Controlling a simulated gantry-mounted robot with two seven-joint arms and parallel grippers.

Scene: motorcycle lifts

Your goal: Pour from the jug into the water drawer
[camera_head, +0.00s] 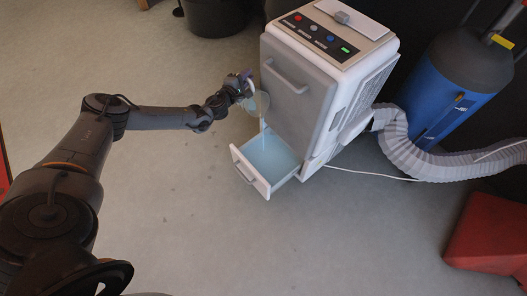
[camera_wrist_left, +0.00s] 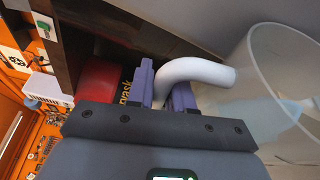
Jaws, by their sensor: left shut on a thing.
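The translucent jug (camera_head: 259,104) is tilted in the air beside the front of the white cooler (camera_head: 300,85), above the drawer. My left gripper (camera_head: 243,88) is shut on its white handle (camera_wrist_left: 200,72); the purple fingers (camera_wrist_left: 166,88) sit on either side of the handle in the left wrist view, where the jug's clear wall (camera_wrist_left: 265,75) fills the right side. The water drawer (camera_head: 238,157) is pulled out at the cooler's base and holds pale blue water. A thin pale streak, apparently liquid, runs from below the jug into the drawer. My right gripper is not in view.
A ribbed white hose (camera_head: 400,150) leaves the cooler's right side, with a blue tank (camera_head: 455,80) behind it. A white cord lies on the floor. A black bucket (camera_head: 213,15) stands at the back. A red object (camera_head: 490,235) is at lower right. The floor before the drawer is clear.

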